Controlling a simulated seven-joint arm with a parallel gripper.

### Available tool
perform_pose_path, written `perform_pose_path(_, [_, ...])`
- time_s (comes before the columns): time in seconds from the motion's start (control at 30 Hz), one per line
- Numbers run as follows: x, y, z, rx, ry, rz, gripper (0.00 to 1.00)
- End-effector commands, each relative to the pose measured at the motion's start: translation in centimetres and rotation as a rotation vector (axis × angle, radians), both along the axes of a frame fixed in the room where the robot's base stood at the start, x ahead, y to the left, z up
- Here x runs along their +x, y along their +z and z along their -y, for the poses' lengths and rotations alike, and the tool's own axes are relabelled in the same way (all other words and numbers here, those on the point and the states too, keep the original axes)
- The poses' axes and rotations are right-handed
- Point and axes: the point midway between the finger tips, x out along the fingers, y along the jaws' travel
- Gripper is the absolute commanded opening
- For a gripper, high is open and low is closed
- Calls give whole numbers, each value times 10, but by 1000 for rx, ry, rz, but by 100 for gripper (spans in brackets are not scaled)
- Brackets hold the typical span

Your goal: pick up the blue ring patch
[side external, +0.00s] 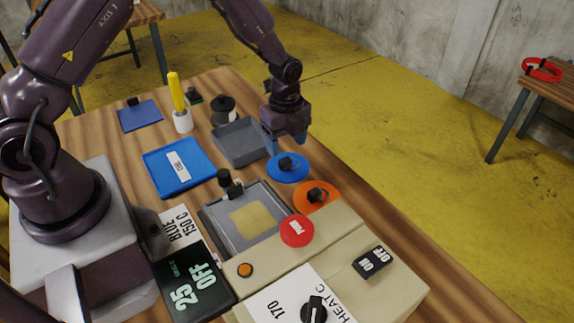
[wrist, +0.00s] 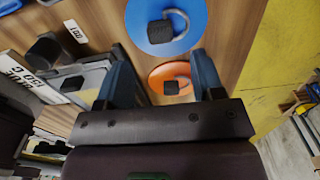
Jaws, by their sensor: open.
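The blue ring patch (side external: 287,168) is a round blue disc with a black block on it, lying flat on the wooden table right of the heater plate. In the wrist view the blue ring patch (wrist: 168,22) is at the top, with a grey ring beside its black block. My gripper (side external: 287,145) is above the table just behind the blue patch, apart from it. In the wrist view my gripper (wrist: 162,75) has its two blue fingers spread, with nothing held. An orange ring patch (side external: 317,196) lies nearer the camera; it also shows between the fingers in the wrist view (wrist: 170,74).
A grey tray (side external: 240,143), a blue tray (side external: 160,178) and a dark blue square (side external: 139,117) lie on the table. The heating plate (side external: 212,217) and beige control box (side external: 375,290) stand nearer. A yellow-handled tool (side external: 176,92) stands upright. The table's right edge is near the patches.

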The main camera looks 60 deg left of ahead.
Motion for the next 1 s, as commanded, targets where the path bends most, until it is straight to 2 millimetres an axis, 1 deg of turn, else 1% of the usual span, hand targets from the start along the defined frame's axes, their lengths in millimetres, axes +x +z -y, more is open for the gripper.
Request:
perform_pose_path(0.03, [0,-5,0,0,0,-2,62])
perform_pose_path(0.17, [0,-12,-1,1,0,0,62])
perform_pose_path(0.4, [0,-47,-5,1,-1,-3,62])
perform_pose_path(0.5, [1,-57,-5,1,0,-1,62])
perform_pose_path(0.6, [1,-61,-5,1,0,0,62])
perform_pose_path(0.77, [1,-60,-5,1,0,1,62])
perform_pose_path(0.8, [1,-60,-5,1,0,1,59])
perform_pose_path(0.97, [1,-60,-5,1,0,1,23])
perform_pose_path(1.0, [1,-60,-5,1,0,1,13])
